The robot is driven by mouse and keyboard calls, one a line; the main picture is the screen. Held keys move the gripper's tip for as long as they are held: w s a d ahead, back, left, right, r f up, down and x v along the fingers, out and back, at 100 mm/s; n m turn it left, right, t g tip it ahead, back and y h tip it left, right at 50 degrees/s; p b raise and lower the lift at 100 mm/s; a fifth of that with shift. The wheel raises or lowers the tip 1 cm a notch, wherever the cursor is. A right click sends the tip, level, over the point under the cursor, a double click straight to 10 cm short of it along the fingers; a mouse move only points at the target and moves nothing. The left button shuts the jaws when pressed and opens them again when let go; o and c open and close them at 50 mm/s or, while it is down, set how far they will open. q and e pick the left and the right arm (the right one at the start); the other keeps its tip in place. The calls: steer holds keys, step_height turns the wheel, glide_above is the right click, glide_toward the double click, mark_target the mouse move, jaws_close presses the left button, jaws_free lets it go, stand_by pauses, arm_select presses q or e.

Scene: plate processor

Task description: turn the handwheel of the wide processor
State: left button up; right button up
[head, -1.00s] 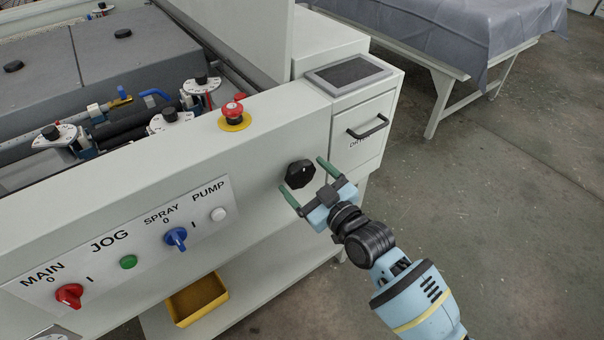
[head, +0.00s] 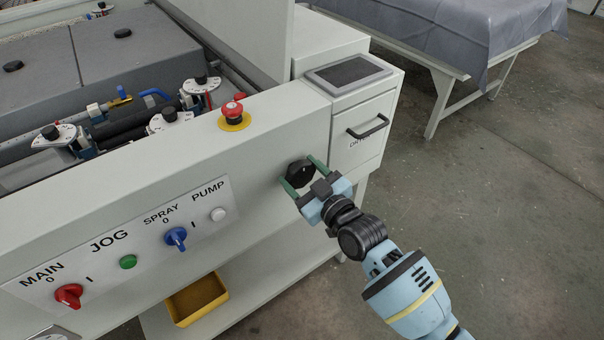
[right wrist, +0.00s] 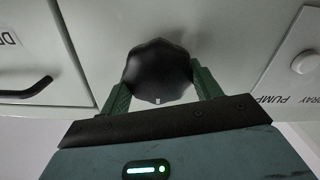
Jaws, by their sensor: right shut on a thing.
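The black lobed handwheel (head: 300,173) sits on the front panel of the wide processor (head: 262,150), near its right end. My right gripper (head: 302,174) has its green fingers on either side of the handwheel and is shut on it. In the right wrist view the handwheel (right wrist: 158,70) lies between the two green fingers (right wrist: 158,90), with a small pale mark at its edge nearest the gripper. The part of the handwheel behind the gripper is hidden in the head view. My left gripper is not in view.
Left along the panel are a white PUMP button (head: 218,214), blue SPRAY switch (head: 176,238), green JOG button (head: 128,262) and red MAIN switch (head: 69,295). A red emergency button (head: 233,110) stands on top. A handled drawer unit (head: 362,150) is at right.

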steer(key=m, duration=0.4)
steer(key=shift+w+d+m, duration=0.1)
steer(key=shift+m, duration=0.3)
steer(key=m, duration=0.5)
steer(key=shift+d+m, duration=0.15)
steer(key=shift+m, duration=0.25)
steer(key=shift+f, duration=0.1)
steer(key=o, duration=1)
steer(key=v, duration=0.7)
steer(key=shift+s+d, duration=0.25)
